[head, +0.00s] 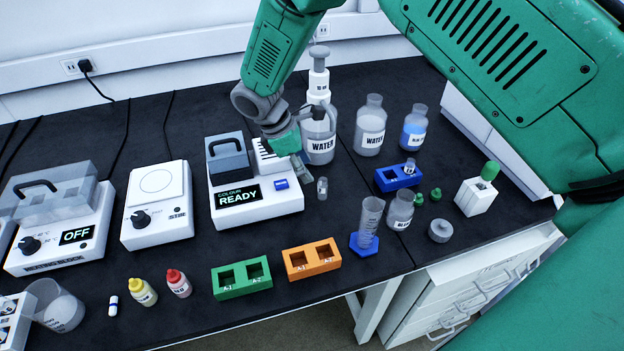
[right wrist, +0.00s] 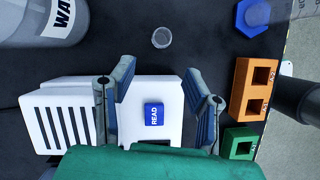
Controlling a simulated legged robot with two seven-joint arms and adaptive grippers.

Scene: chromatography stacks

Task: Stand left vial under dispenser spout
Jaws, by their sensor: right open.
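A small clear vial (head: 322,188) stands upright on the black bench, in front of the water bottle (head: 319,140) with its pump dispenser (head: 319,85). The dispenser's grey spout (head: 318,111) points towards the front; I cannot tell whether the vial is directly below it. In the right wrist view the vial (right wrist: 161,38) is apart from the bottle (right wrist: 45,20). My right gripper (head: 294,153) is open and empty beside the vial, above the colour reader (head: 255,200); its fingers (right wrist: 159,80) show either side of the blue READ button (right wrist: 154,114). My left gripper is out of view.
A blue rack (head: 392,178) holds another vial (head: 410,166). Green (head: 241,290) and orange (head: 311,270) racks have empty wells. A measuring cylinder (head: 370,215) and a glass bottle (head: 400,210) stand at the right. Bench is bare around the vial's front.

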